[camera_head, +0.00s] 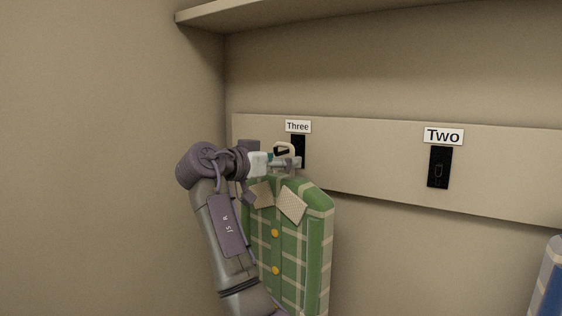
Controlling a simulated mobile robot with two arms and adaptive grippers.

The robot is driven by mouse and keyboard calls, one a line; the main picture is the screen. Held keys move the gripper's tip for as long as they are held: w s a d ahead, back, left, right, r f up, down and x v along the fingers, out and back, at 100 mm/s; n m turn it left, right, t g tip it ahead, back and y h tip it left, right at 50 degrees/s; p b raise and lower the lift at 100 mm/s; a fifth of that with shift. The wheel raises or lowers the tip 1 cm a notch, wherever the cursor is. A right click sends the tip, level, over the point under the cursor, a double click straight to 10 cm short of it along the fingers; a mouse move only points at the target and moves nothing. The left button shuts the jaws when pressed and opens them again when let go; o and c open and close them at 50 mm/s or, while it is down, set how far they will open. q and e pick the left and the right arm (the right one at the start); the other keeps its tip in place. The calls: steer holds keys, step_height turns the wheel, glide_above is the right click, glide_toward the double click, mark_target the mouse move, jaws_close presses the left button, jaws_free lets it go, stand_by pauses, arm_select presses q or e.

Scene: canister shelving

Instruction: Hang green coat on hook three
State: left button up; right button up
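The green plaid coat (290,235), with a cream collar and yellow buttons, hangs upright below the label "Three" (298,126). A pale loop (287,149) shows above its collar, in front of the black hook plate three (300,150). My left gripper (284,163) is at the top of the coat, just under the loop, and appears shut on it. The gripper and loop partly cover the plate. I cannot tell whether the loop is around the hook or only in front of it. My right gripper is not in view.
Hook two (439,168), under its label "Two" (444,136), is empty to the right on the beige board (375,165). A shelf (300,12) juts out above. A side wall (100,150) stands close at the left. A blue and white item (548,285) shows at the lower right edge.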

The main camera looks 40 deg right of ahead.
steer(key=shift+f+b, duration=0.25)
steer(key=shift+b, duration=0.1)
stand_by(0.5)
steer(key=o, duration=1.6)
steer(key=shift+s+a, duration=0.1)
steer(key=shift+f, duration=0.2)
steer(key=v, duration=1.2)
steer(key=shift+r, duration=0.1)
